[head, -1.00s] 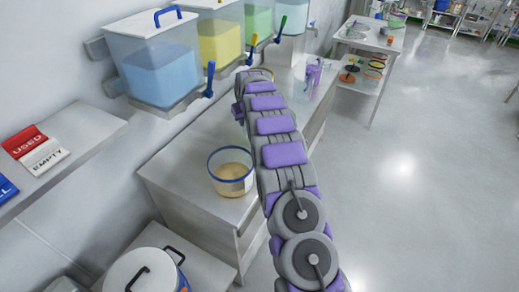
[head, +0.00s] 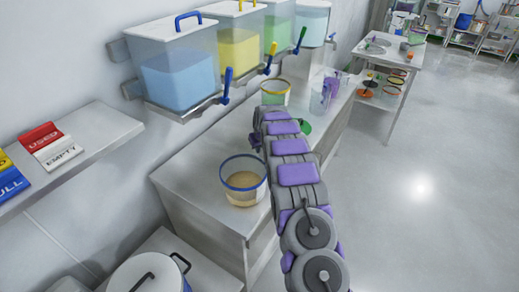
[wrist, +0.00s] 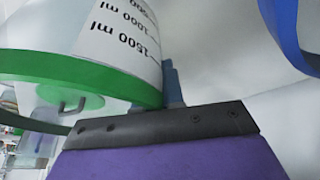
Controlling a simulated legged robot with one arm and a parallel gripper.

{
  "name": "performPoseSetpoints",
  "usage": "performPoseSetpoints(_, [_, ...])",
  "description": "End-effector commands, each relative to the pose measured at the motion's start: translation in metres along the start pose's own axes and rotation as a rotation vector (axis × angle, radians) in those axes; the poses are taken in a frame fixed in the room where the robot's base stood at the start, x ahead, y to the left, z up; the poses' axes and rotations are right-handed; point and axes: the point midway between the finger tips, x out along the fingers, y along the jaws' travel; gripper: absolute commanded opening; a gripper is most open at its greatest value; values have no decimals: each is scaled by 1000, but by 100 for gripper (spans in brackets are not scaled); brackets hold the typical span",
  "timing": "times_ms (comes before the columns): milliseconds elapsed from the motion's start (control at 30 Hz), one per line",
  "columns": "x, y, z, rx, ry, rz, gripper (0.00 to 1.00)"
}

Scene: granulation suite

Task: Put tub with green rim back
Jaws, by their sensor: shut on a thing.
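In the wrist view, the tub with green rim (wrist: 125,38) has a clear wall with black ml marks, and its green rim meets the dark jaw of my gripper (wrist: 172,112). My gripper is shut on it. The tub appears upside down in this view. In the head view, my gripper (head: 257,141) is over the bench, just beyond the blue-rimmed tub, and my arm mostly hides what it holds. A green patch (head: 305,127) shows just right of my arm; I cannot tell whether it is the held tub's rim.
A blue-rimmed tub (head: 235,200) with tan contents stands on the bench (head: 195,180); its rim shows in the wrist view (wrist: 290,35). A yellow-rimmed tub (head: 275,99) stands farther back, near a purple item (head: 328,90). Tapped dispensers (head: 180,80) line the wall. Open floor (head: 430,210) lies right.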

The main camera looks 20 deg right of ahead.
Motion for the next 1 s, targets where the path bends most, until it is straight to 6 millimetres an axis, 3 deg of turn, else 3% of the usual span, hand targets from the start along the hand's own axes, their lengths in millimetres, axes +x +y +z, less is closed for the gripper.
performPoseSetpoints(100, [0,0,0,0,0,0,0])
performPoseSetpoints(133, [1,0,0,0,0,0,9])
performPoseSetpoints(400, [1,0,0,0,0,0,33])
performPoseSetpoints(767, [-3,0,0,0,-1,0,33])
performPoseSetpoints(1000, [-27,0,-2,-1,1,0,33])
